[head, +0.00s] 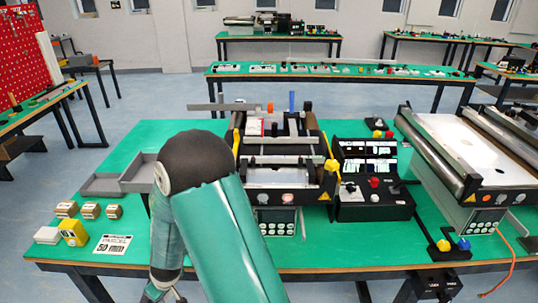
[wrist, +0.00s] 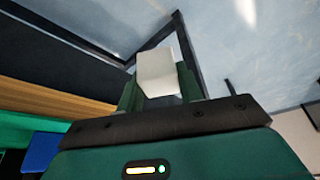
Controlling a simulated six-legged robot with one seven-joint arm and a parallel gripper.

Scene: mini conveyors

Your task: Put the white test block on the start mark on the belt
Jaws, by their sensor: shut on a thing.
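My gripper (wrist: 158,88) is shut on a white block (wrist: 158,70) in the wrist view, with a green finger on each side of it. The block stands out beyond the fingertips, with blue-grey floor and a dark table leg behind it. In the head view my dark-capped green arm fills the front middle; the gripper and held block cannot be made out there. The small conveyor (head: 290,175) stands on the green table right of my arm, with yellow and black parts at its sides. Its start mark cannot be made out, and my arm hides part of its left side.
Several brown boxes (head: 90,210), another white block (head: 47,235), a yellow device (head: 73,232) and a printed card (head: 113,244) lie at the table's left. Grey trays (head: 103,185) sit behind. A black control box (head: 372,185) and larger conveyor (head: 470,150) stand right.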

